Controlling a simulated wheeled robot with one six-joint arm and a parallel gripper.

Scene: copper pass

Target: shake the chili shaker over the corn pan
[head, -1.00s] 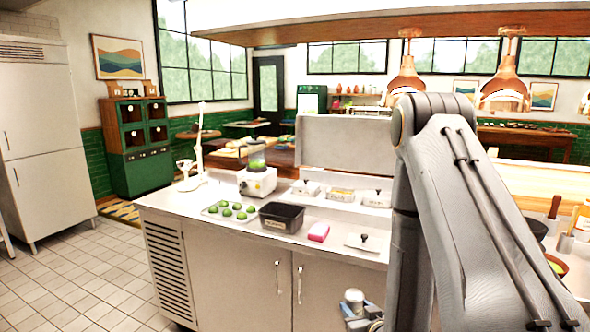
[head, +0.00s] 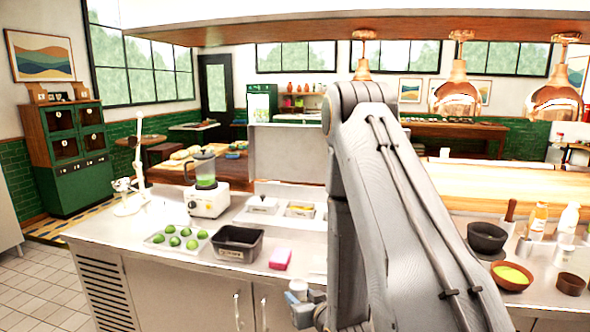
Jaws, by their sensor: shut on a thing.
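I cannot make out the chili shaker in the head view. An inset pan with yellowish contents (head: 300,211), perhaps the corn pan, sits at the back of the steel counter (head: 150,238), just left of my arm. Beside it on the left is a lidded inset pan (head: 263,205). My arm fills the middle right of the view and hides part of the counter. A grey wrist part of mine shows low in front of the counter. My gripper's fingers are out of view, so what they hold is hidden.
At right are a dark mortar (head: 487,238), a bowl of yellow stuff (head: 511,277) and bottles (head: 538,220). Copper lamps (head: 455,98) hang above.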

